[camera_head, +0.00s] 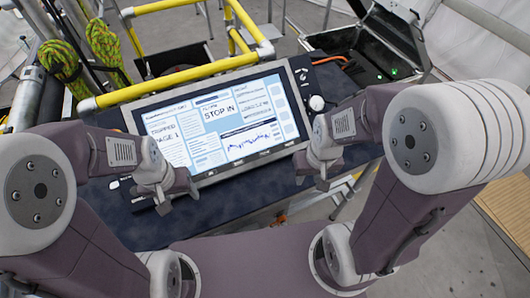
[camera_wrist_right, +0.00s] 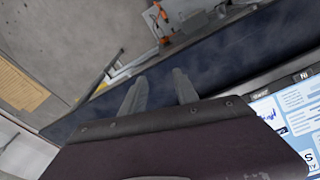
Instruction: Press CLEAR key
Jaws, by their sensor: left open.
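My right gripper (camera_head: 314,174) is near the panel's lower right corner. In the right wrist view its two fingers (camera_wrist_right: 159,88) stand apart with nothing between them, over the dark table surface. The panel's edge (camera_wrist_right: 262,92) shows at the right there.
The panel rests on a dark blue table (camera_head: 222,205). A white knob (camera_head: 317,103) is right of the screen. Yellow rails (camera_head: 180,80) run behind the panel. An open black case (camera_head: 365,55) stands at the back right. Green rope coils (camera_head: 62,62) hang at the left.

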